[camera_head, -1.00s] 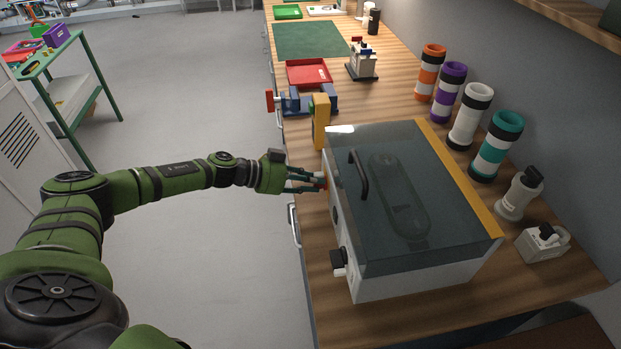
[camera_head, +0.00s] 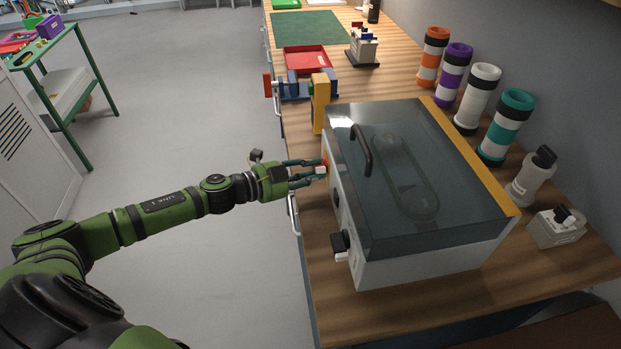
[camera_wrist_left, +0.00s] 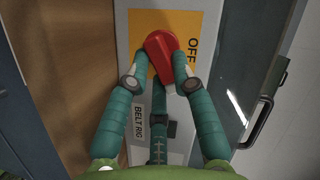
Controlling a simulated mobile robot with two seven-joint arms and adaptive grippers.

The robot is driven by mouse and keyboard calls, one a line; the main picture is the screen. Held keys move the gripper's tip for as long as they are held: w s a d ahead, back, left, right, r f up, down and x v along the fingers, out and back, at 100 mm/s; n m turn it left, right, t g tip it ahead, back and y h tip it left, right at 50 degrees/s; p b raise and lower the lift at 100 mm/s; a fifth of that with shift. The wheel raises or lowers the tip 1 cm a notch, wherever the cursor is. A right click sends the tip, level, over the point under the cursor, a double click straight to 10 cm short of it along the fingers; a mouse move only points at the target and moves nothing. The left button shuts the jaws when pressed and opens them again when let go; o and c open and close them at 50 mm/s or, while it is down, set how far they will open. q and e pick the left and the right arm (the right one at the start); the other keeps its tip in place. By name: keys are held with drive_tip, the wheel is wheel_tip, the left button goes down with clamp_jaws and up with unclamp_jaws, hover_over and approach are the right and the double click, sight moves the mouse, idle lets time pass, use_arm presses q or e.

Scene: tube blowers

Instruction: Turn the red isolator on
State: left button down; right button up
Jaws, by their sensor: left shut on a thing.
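The red isolator (camera_wrist_left: 160,50) is a red rotary handle on a yellow plate (camera_wrist_left: 144,22) on the front of the belt rig (camera_head: 342,222). In the left wrist view its narrow end points down and slightly right, and the word OFF is printed to its right. My left gripper (camera_wrist_left: 163,84) is shut on the handle's lower end, a finger on each side and a third finger below. In the head view my left gripper (camera_head: 322,170) is at the rig's front face and mostly hides the red handle (camera_head: 325,162). My right gripper is not in view.
The rig has a clear lid with a black handle (camera_head: 362,150) and a black knob (camera_head: 340,243) low on its front. A yellow block (camera_head: 319,104) and a blue vise (camera_head: 295,88) stand just beyond. Striped tubes (camera_head: 505,127) line the wall.

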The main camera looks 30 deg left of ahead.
use_arm(q)
drive_tip(key=m+t+b, duration=0.1)
drive_tip(key=b, duration=0.1)
drive_tip(key=f+m+b, duration=0.1)
drive_tip(key=m+b, duration=0.1)
drive_tip(key=b, duration=0.1)
drive_tip(key=shift+f+t, duration=0.15)
drive_tip(key=shift+t, duration=0.25)
drive_tip(key=shift+m+h+b, duration=0.3)
drive_tip(key=shift+m+b, duration=0.7)
drive_tip(key=shift+b, duration=0.15)
drive_tip(key=c, duration=1)
unclamp_jaws()
drive_tip(key=shift+d, duration=0.1)
drive_tip(key=shift+c, duration=0.2)
drive_tip(key=shift+s+a+t, duration=0.3)
drive_tip(key=shift+s, duration=0.15)
drive_tip(key=v, duration=1.1)
